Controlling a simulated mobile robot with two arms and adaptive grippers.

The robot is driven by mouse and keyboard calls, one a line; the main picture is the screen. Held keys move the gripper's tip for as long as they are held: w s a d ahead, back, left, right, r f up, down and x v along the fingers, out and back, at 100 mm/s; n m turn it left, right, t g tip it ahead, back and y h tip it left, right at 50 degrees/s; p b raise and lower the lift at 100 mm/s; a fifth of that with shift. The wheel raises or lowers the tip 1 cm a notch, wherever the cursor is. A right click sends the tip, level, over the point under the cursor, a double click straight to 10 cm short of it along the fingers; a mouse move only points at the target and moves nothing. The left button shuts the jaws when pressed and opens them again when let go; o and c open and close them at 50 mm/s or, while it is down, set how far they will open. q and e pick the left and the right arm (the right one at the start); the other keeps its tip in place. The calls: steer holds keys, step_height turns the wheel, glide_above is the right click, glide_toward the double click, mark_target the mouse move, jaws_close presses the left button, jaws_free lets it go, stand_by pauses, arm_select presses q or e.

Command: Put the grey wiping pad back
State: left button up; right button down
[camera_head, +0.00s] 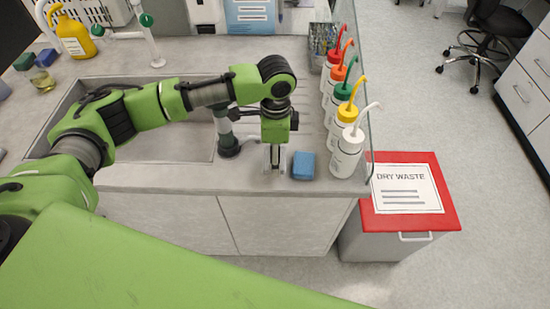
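My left gripper (273,165) points down at the front edge of the grey counter (180,176), right of the sink. I cannot make out a grey wiping pad for certain; a grey pad there would blend with the fingers and counter. A blue pad (303,165) lies on the counter just right of the fingers. My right gripper is not in view.
Several wash bottles (347,154) stand in a row right of the blue pad, beside a clear panel. A red-lidded dry waste bin (447,209) stands on the floor at right. The sink (190,148) lies left, with a yellow bottle (74,38) behind it.

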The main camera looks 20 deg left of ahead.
arm_select(q)
steer(key=shift+w+a+f, duration=0.15)
steer(key=shift+w+f, duration=0.15)
steer(key=shift+f, duration=0.1)
steer(key=shift+w+f, duration=0.1)
steer(key=shift+f, duration=1.55)
steer(key=shift+f+p, duration=0.1)
steer(key=shift+p, duration=0.2)
steer(key=o, duration=1)
step_height(320, 180, up, 12)
steer(key=shift+r+b, duration=0.15)
steer(key=shift+b, duration=0.7)
